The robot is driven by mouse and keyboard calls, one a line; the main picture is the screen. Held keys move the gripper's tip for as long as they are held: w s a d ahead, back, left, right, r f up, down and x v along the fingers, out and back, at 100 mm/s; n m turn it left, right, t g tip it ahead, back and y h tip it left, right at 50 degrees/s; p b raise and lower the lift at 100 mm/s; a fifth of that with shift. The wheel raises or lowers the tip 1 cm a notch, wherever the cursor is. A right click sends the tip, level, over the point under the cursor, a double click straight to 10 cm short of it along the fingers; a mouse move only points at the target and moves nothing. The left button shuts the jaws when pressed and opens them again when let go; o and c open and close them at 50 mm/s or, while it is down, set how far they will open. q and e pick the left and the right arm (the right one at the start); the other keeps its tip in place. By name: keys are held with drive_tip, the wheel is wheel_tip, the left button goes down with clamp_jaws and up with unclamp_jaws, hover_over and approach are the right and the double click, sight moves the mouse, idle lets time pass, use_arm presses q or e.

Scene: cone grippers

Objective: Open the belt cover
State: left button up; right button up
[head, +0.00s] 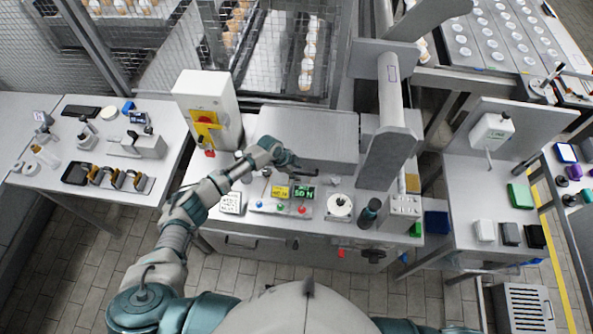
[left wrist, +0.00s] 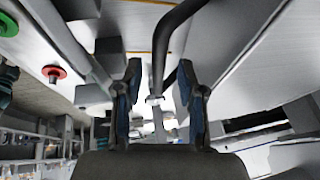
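The belt cover (head: 303,132) is a long grey box-shaped lid on the machine at the centre of the head view; it looks closed. In the left wrist view the two fingers (left wrist: 160,88) stand apart, so the gripper is open. A dark curved bar (left wrist: 172,30), which looks like the cover's handle, runs into the space between the fingers. My right gripper is not in view.
A white box with a red and yellow switch (head: 206,118) stands left of the cover. A grey column (head: 388,120) rises at its right. Side tables hold small items.

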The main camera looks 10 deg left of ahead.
use_arm(q)
drive_tip(key=shift+a, duration=0.2)
clamp_jaws()
drive_tip(key=shift+r, duration=0.1)
drive_tip(key=w+r+g, duration=0.1)
drive_tip(key=w+r, duration=0.1)
drive_tip(key=r, duration=0.7)
drive_tip(key=w+r+g, duration=0.1)
drive_tip(key=w+r, duration=0.1)
drive_tip(key=r, duration=0.7)
drive_tip(key=shift+w+n+g+p, duration=0.25)
drive_tip(key=shift+n+g+p, duration=0.05)
